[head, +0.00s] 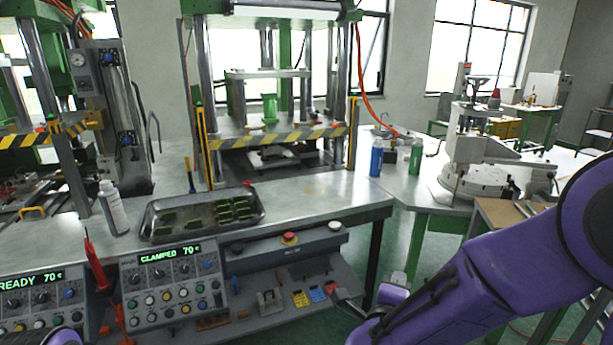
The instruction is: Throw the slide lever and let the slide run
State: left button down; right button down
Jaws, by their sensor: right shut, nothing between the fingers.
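I cannot tell for sure which part is the slide lever. A thin upright lever (191,176) with a dark shaft stands on the bench at the press's left post. The middle press (270,134) has a yellow-black striped bar, with a dark slide area and a pale plate (272,157) low between its posts. The control box (175,285) in front reads "CLAMPED 70 c". My right arm comes in from the right. Its gripper (393,290), partly hidden by the purple arm, is shut and empty, low in front of the bench's right end. My left gripper is out of view.
A metal tray (158,232) of green pieces and a white bottle (112,208) stand on the bench. A red pointed tool (97,265) rises between the control boxes. A lower shelf (247,320) holds small parts. Blue (376,158) and green bottles stand at right.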

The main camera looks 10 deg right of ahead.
aim_at(550, 175)
jog(key=i, duration=1.4)
jog(key=z, duration=2.65)
jog(key=i, duration=1.85)
jog(key=u, duration=1.6)
